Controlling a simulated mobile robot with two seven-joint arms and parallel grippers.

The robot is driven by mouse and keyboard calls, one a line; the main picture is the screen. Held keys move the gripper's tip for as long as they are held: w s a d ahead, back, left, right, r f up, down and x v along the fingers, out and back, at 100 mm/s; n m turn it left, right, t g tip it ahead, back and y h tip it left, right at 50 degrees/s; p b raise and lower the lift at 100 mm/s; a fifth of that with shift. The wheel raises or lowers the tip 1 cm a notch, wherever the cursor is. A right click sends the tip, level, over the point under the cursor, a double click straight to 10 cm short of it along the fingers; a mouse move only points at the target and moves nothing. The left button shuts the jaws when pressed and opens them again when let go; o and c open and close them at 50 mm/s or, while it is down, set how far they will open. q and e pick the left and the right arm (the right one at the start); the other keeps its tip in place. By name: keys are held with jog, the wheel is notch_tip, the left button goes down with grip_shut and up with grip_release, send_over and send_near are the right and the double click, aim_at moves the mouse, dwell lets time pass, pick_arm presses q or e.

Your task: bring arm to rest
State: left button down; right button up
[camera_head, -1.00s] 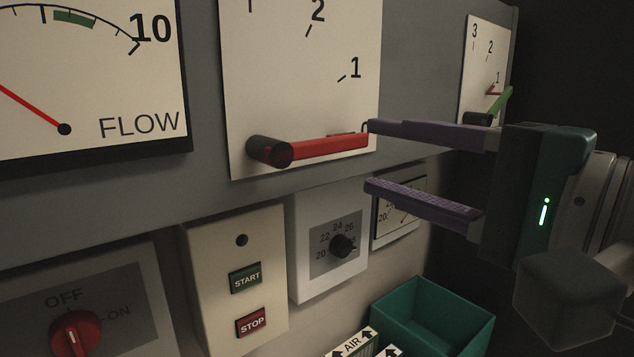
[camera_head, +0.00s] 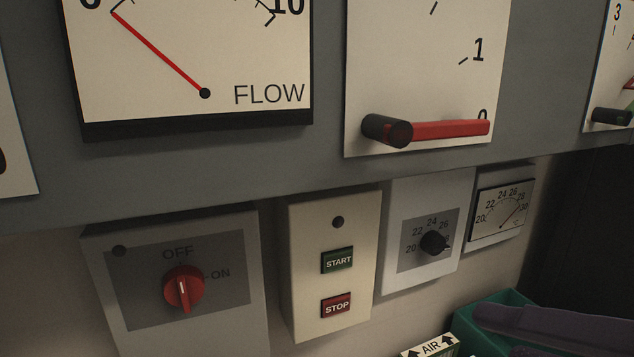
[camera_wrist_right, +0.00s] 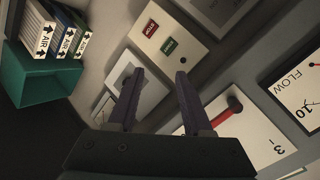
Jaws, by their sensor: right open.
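My right gripper (camera_wrist_right: 160,73) is open and empty in the right wrist view, its two purple fingers apart. In the head view a purple finger (camera_head: 555,327) shows low at the right edge, in front of the teal bin. The rest of that gripper is outside the head view. The red lever (camera_head: 450,130) on the scale panel lies nearly level, by the 0 mark. In the wrist view the red lever (camera_wrist_right: 227,112) is to the right of the fingers, apart from them. My left gripper is in neither view.
The teal bin (camera_head: 467,330) and AIR-labelled boxes (camera_head: 428,346) stand low at the right. On the wall are a FLOW gauge (camera_head: 205,60), a red OFF/ON knob (camera_head: 183,288), a START/STOP box (camera_head: 336,230), a black dial (camera_head: 433,243) and a small gauge (camera_head: 503,210).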

jog(key=s+d+f+n+g+h, duration=0.35)
jog(key=s+f+n+g, duration=0.4)
jog(key=s+f, duration=0.4)
notch_tip(320, 180, up, 13)
jog(key=s+n+p, duration=0.1)
jog(key=p, duration=1.2)
jog(key=shift+s+a+r+h, duration=0.2)
jog(key=shift+s+h, duration=0.1)
jog(key=shift+h, duration=0.15)
jog(key=shift+n, duration=0.25)
